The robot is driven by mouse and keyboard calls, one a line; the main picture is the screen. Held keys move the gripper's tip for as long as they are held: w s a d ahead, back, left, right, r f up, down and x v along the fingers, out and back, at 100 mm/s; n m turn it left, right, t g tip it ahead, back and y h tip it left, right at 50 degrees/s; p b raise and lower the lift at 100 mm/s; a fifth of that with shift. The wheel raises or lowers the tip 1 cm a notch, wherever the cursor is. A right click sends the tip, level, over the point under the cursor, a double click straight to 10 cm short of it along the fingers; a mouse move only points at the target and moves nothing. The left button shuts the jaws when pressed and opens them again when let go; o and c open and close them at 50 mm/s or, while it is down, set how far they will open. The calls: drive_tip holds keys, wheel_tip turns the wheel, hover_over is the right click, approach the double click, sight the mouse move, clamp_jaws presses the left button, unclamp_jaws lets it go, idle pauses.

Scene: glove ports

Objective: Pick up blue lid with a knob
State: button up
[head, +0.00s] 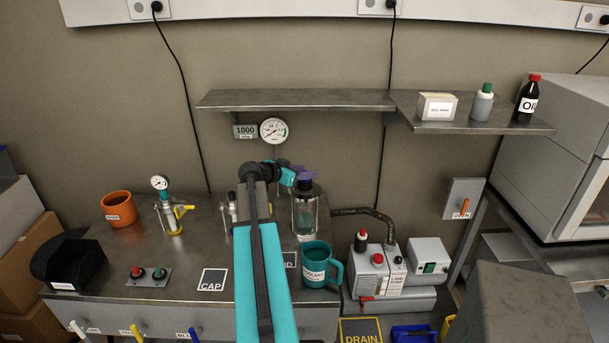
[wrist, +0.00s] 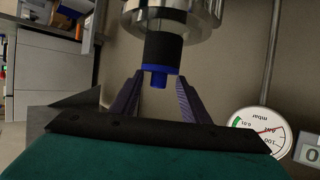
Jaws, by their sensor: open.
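The blue lid with a knob (wrist: 159,71) sits on the black neck (wrist: 163,52) of a clear vessel. The vessel (head: 306,215) stands on the metal bench, and the lid is mostly hidden there behind my gripper. My gripper (head: 305,173) is open just above the vessel's top. In the wrist view, which looks upside down, its two purple fingers (wrist: 160,80) stand on either side of the knob. Gaps show between the knob and both fingers.
A pressure gauge (head: 273,131) stands behind the vessel, under a wall shelf (head: 300,99). A teal mug (head: 320,265) stands in front of the vessel. A CAP card (head: 212,280) lies on the bench. A gauge fitting (head: 168,210) and orange mug (head: 118,208) are at left.

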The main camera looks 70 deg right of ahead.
idle(0.5)
drive_tip(key=shift+f, duration=0.1)
clamp_jaws()
idle(0.3)
drive_tip(key=shift+r+b, duration=0.85)
drive_tip(key=shift+r, duration=0.75)
drive_tip(key=shift+a+r, duration=0.15)
drive_tip(key=shift+a, duration=0.1)
drive_tip(key=s+a+r+b, duration=0.1)
drive_tip(key=a+b, duration=0.3)
drive_tip(key=a, duration=1.1)
drive_tip(key=shift+s+a+r, duration=0.2)
drive_tip(key=shift+s+r, duration=0.1)
drive_tip(key=shift+s, duration=0.05)
